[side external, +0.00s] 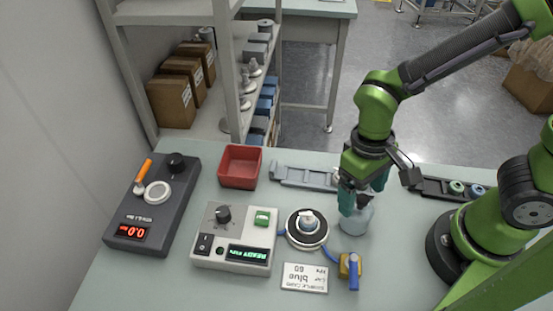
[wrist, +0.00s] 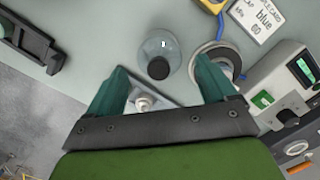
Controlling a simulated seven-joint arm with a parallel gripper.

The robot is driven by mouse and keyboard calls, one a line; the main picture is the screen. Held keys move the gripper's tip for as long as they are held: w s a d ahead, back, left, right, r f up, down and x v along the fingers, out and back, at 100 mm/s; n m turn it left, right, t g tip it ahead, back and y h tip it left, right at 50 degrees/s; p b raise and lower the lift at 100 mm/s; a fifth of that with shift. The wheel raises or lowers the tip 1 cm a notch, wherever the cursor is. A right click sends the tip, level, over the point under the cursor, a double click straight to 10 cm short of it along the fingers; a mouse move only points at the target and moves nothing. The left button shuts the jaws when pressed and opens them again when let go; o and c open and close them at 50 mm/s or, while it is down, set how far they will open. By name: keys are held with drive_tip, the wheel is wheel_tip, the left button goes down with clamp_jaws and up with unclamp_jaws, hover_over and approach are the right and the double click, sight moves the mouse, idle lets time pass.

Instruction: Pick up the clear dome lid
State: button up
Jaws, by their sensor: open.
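The clear dome lid (side external: 356,222) stands on the pale green table, right of the round black-and-white station. In the wrist view it is a see-through disc (wrist: 153,46) with a dark knob (wrist: 158,69) on top. My gripper (side external: 361,196) is above the lid in the side view, its green fingers pointing down and partly covering it. In the wrist view my gripper (wrist: 162,67) is open, with its fingertips apart to the left and right of the knob. Nothing is held. The exact height gap between fingertips and lid cannot be told.
The round station (side external: 307,229) with a part on it is close left of the lid. A control box (side external: 236,238), sign card (side external: 304,278) and yellow-blue device (side external: 350,267) stand nearby. A grey rail (side external: 300,174) and red bin (side external: 240,167) are behind; a dark rack (side external: 440,188) is right.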

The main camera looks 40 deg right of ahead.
drive_tip(key=shift+s+f, duration=0.2)
drive_tip(key=shift+f, duration=0.8)
drive_tip(key=shift+s+f, duration=0.15)
drive_tip(key=shift+f, duration=0.8)
drive_tip(key=c, duration=0.9)
drive_tip(key=shift+c, duration=0.2)
wheel_tip(320, 180, up, 9)
drive_tip(key=w+a, duration=0.1)
drive_tip(key=a, duration=0.2)
drive_tip(key=w+a, duration=0.2)
drive_tip(key=a, duration=0.1)
drive_tip(key=w+a, duration=0.1)
drive_tip(key=a, duration=0.2)
drive_tip(key=shift+w+r, duration=0.3)
drive_tip(key=shift+w, duration=0.15)
drive_tip(key=shift+f, duration=0.7)
